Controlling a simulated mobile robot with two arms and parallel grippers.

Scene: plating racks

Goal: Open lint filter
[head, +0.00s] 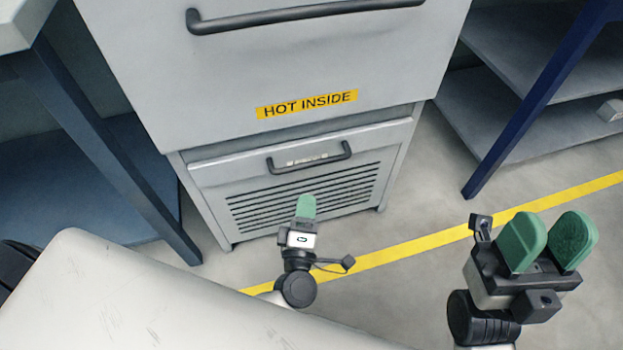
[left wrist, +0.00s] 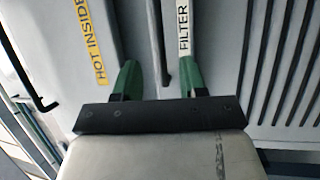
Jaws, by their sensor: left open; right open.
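The lint filter is a grey slatted panel (head: 235,172) low on a grey cabinet, with a black bar handle (head: 347,150) near its top. In the left wrist view the handle (left wrist: 157,40) runs upright between my finger tips, beside a white "FILTER" label (left wrist: 183,28). My left gripper (head: 305,207) is open in front of the panel, seen edge-on just below the handle. In the left wrist view its green fingers (left wrist: 159,78) stand apart, one on each side of the handle's line. I cannot tell any contact. My right gripper (head: 546,243) is open and empty at the right.
Above the panel is a grey door with a yellow "HOT INSIDE" label (head: 307,104) and a larger black handle (head: 290,14). Blue-legged shelving (head: 540,100) stands at right, a blue-framed table (head: 100,150) at left. A yellow line (head: 430,241) crosses the clear floor.

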